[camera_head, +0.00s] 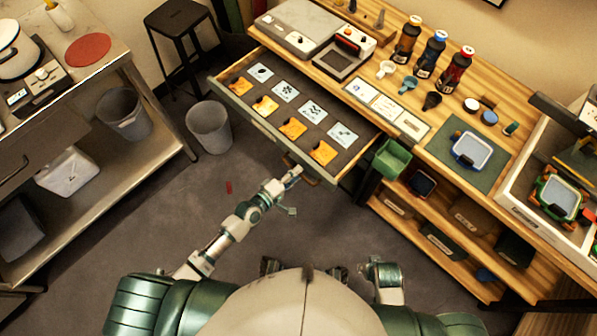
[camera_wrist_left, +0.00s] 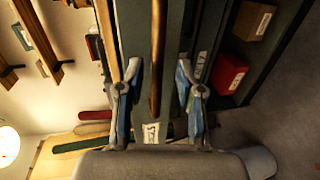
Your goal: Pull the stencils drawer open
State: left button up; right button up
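The stencils drawer (camera_head: 232,113) stands pulled out from the wooden table in the head view. Several pale patterned stencil cards and several orange pieces lie in rows on its dark floor. My left gripper (camera_head: 292,176) is at the drawer's front, near its right end. In the left wrist view, the two fingers of my left gripper (camera_wrist_left: 157,88) are spread apart, with a long brown wooden bar (camera_wrist_left: 155,55), seemingly the drawer's handle, between them. A gap shows between bar and fingers; contact is not visible. My right gripper is not in view; only part of that arm shows.
The tabletop (camera_head: 420,80) holds bottles, a scale-like device (camera_head: 345,50) and a green mat (camera_head: 445,152). A green bin (camera_head: 391,158) hangs right of the drawer. A grey waste bin (camera_head: 208,128) stands on the floor to its left. The floor before the drawer is mostly clear.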

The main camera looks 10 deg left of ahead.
pick_arm(q)
jog(key=v, duration=1)
jog(key=shift+s+d, duration=0.1)
jog(key=s+a+f+m+g+y+p, duration=0.2)
jog(key=s+f+m, duration=0.1)
jog(key=f, duration=0.4)
jog(key=s+a+f+m+g+y+p, duration=0.1)
jog(key=s+a+f+m+g+y, duration=0.15)
jog(key=f, duration=0.45)
jog(key=s+a+f+m+g+y+p, duration=0.1)
jog(key=s+a+f+m+g+y, duration=0.1)
jog(key=s+f, duration=0.4)
jog(key=s+a+f+m+g+y+p, duration=0.1)
jog(key=s+f+m+g, duration=0.3)
jog(key=s, duration=0.6)
notch_tip(320, 180, down, 3)
jog(key=shift+s+a+r+m+y+p, duration=0.2)
jog(key=shift+s+a+m+y+p, duration=0.2)
jog(key=shift+m+y, duration=0.35)
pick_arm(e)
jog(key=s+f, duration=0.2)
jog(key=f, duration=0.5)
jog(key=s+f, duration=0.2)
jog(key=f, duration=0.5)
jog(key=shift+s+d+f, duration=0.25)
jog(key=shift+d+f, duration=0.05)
pick_arm(q)
jog(key=shift+w, duration=0.15)
dwell(1.1)
